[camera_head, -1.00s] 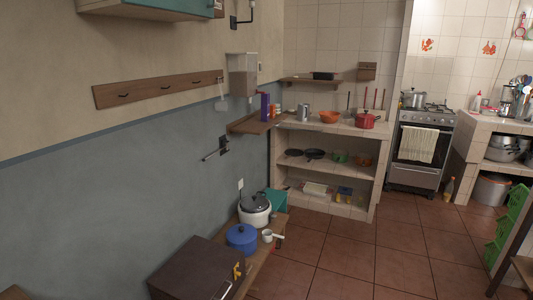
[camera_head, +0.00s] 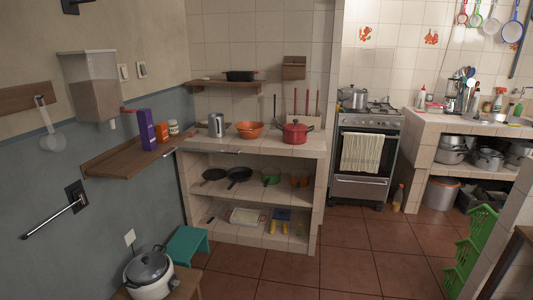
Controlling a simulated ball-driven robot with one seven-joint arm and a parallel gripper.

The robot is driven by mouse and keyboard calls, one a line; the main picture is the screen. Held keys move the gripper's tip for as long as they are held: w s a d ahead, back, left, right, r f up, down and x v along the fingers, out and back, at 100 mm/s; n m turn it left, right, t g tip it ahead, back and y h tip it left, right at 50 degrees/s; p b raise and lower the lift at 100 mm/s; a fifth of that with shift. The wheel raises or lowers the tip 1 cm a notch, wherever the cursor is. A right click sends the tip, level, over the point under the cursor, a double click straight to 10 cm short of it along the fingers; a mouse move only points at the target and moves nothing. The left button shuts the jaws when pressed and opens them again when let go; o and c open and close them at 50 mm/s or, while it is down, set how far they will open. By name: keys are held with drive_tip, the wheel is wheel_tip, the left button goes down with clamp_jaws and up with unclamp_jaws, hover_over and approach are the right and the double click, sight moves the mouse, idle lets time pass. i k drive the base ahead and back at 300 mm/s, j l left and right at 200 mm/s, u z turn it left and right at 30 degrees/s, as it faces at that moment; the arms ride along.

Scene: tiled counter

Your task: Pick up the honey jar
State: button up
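On the brown wall shelf (camera_head: 112,164) at the left stand a purple box (camera_head: 147,130), a small orange item (camera_head: 161,132) and a small jar (camera_head: 173,127) with a pale lid. They stand close together near the shelf's far end, the jar farthest right. The jar may be the honey jar, but it is too small to read a label. My gripper is not in view.
A tiled counter (camera_head: 300,147) beyond the shelf holds a metal canister (camera_head: 216,125), an orange bowl (camera_head: 249,130) and a red pot (camera_head: 296,132). Tiled floor (camera_head: 340,260) is open at centre right.

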sight(172, 128)
drive_tip(key=i, duration=1.85)
drive_tip(key=i+l+u, duration=0.1)
drive_tip(key=i+u, duration=0.15)
drive_tip(key=i, duration=0.3)
drive_tip(key=i+l+u, duration=0.15)
drive_tip(key=i+u, duration=0.15)
drive_tip(key=i, duration=0.2)
drive_tip(key=i+l+u, duration=0.25)
drive_tip(key=i, duration=0.25)
drive_tip(key=i+l, duration=0.05)
drive_tip(key=l, duration=0.05)
